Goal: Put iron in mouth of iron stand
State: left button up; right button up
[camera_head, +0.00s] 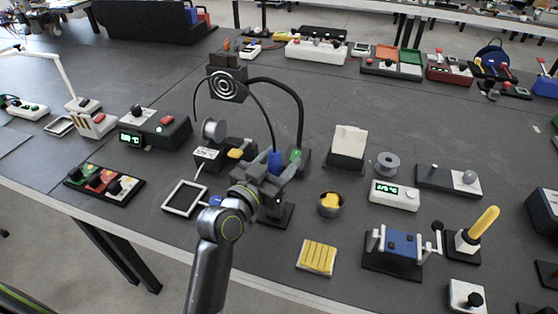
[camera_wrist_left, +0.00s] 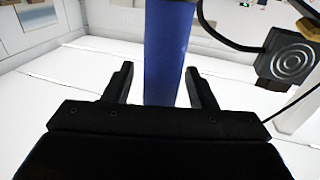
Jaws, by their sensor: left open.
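The iron's blue handle (camera_head: 275,160) stands roughly upright near the middle of the bench. In the left wrist view the blue handle (camera_wrist_left: 168,50) rises between the fingers. My left gripper (camera_head: 272,172) is open, with one finger on each side of the handle, and I cannot tell whether either touches it. A dark stand base (camera_head: 277,213) shows below the gripper; its upper part is hidden behind my gripper, so I cannot make out the stand's mouth. The iron's tip is hidden. My right gripper is not in view.
A round cup with a yellow filling (camera_head: 331,204) stands to the right of the gripper. A square frame (camera_head: 185,198) lies to the left. A dark curved arm (camera_head: 301,110) and a ringed fan-like box (camera_head: 227,86) stand behind. Bare bench lies toward the front edge.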

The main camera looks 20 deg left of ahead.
pick_arm(q)
jog(key=shift+s+a+f, duration=0.1)
jog(key=shift+s+a, duration=0.05)
jog(key=shift+s, duration=0.25)
jog(key=v, duration=1.6)
jog(key=shift+s, duration=0.25)
notch_tip(320, 180, up, 10)
jog(key=p, duration=1)
